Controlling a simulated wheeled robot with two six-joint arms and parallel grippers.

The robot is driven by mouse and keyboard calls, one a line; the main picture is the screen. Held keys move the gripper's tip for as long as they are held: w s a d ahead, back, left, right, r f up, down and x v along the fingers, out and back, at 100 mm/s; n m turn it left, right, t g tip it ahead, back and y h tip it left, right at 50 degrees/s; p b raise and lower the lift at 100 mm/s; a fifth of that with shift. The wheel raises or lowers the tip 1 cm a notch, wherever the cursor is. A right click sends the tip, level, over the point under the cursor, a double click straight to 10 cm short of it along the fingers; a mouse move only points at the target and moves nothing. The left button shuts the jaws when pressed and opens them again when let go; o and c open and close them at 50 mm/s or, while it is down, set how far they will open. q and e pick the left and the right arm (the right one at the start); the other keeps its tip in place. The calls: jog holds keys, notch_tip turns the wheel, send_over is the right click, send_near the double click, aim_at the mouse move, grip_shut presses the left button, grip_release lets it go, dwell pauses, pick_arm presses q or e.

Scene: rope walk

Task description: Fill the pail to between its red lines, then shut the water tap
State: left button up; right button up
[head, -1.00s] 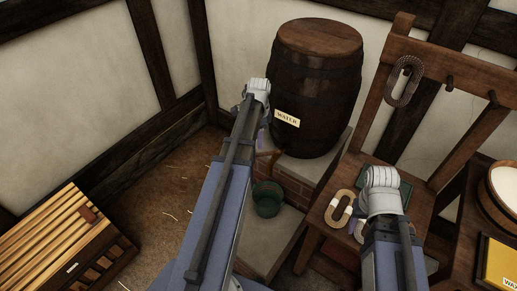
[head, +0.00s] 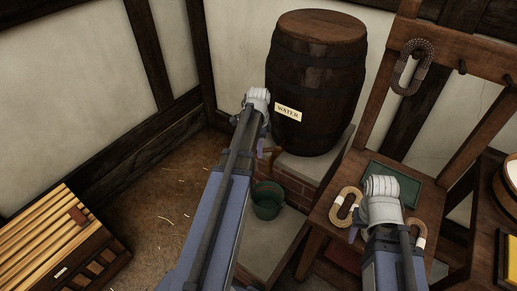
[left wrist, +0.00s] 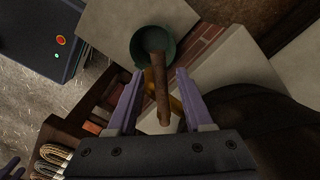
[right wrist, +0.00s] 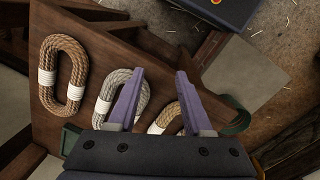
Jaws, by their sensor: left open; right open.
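A dark green pail (head: 268,203) stands on a pale slab below the barrel; it also shows in the left wrist view (left wrist: 137,48). Its red lines and water level cannot be made out. A brown wooden tap (left wrist: 160,92) comes from the barrel (head: 318,85) labelled WATER, above the pail's rim in the left wrist view. My left gripper (left wrist: 160,76) is open, one finger on each side of the tap's wooden part; I cannot tell whether they touch it. My right gripper (right wrist: 160,76) is open and empty above rope coils; its fingers are mostly hidden in the head view.
Rope coils (right wrist: 62,75) and a green tray (head: 405,178) lie on a wooden stand at the right, with another coil (head: 412,65) hanging from its upright. A slatted bench (head: 60,235) is at the left. Straw-strewn floor between is clear.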

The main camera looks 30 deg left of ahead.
pick_arm(q)
grip_shut()
dwell(1.3)
